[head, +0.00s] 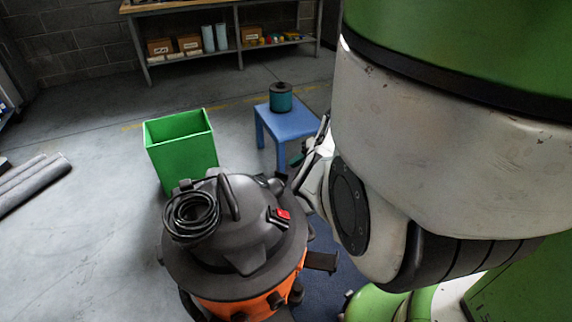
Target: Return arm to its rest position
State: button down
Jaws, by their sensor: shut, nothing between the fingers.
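My arm fills the right side of the head view, its white and green links folded close to the camera. A white link with a round dark joint cover reaches down and left, past the vacuum cleaner. My gripper (300,156) shows only as a small dark end beside the blue table's right edge. It is shut with nothing seen in it, and much of it is hidden behind my arm's links.
An orange and black vacuum cleaner (240,240) stands close beside my arm. A green bin (182,152) is behind it. A blue table (289,124) bears a dark teal spool (281,98). Grey rolls (32,183) lie at left. A shelved workbench (235,47) stands at the back.

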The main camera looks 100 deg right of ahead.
jog(key=shift+s+r, duration=0.15)
jog(key=shift+s, duration=0.2)
